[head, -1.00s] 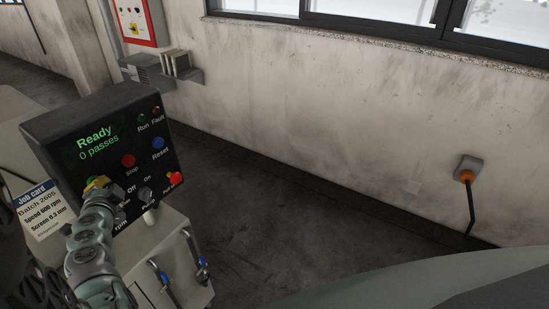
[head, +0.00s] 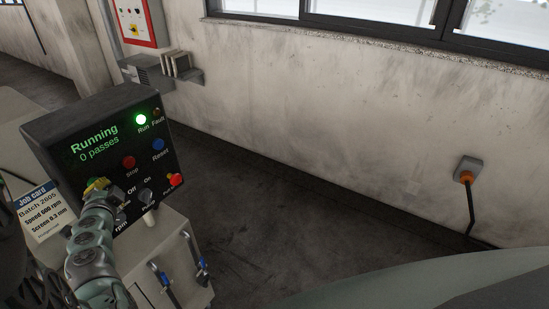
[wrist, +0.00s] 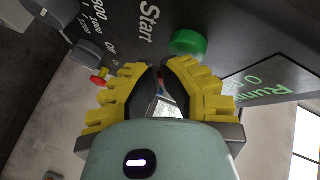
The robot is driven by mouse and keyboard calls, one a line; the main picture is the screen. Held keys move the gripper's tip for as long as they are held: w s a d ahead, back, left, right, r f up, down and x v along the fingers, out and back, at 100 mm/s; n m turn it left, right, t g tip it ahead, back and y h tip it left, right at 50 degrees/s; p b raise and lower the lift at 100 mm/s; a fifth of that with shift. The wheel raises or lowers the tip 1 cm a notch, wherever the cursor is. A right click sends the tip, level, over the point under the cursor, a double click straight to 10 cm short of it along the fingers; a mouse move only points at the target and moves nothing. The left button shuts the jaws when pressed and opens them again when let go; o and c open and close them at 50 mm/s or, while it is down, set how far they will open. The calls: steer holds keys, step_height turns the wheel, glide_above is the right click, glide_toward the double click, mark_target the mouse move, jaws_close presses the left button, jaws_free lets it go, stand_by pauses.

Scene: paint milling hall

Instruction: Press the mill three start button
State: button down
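The mill's dark control panel (head: 105,150) stands at left in the head view. Its display (head: 94,140) reads "Running, 0 passes" and the green Run lamp (head: 141,119) is lit. The green start button (wrist: 188,42), beside the word "Start", shows in the wrist view just beyond my fingertips. My gripper (wrist: 161,68) has yellow ribbed fingers with their tips drawn together and nothing held. In the head view my gripper (head: 97,185) is at the panel's lower left and mostly hides the button. I cannot tell whether the tips touch it.
Red Stop (head: 128,162), blue Reset (head: 158,144), an Off/On switch (head: 145,195) and a red emergency knob (head: 175,180) sit close by. A job card (head: 42,212) stands left of the panel. Blue-handled valves (head: 166,280) are below. Floor to the right is clear.

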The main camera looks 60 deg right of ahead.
steer(key=shift+s+d, duration=0.1)
steer(key=shift+s, duration=0.5)
steer(key=shift+s, duration=0.1)
steer(key=shift+s+d+p, duration=0.1)
steer(key=shift+s+p, duration=0.9)
steer(key=shift+s, duration=1.4)
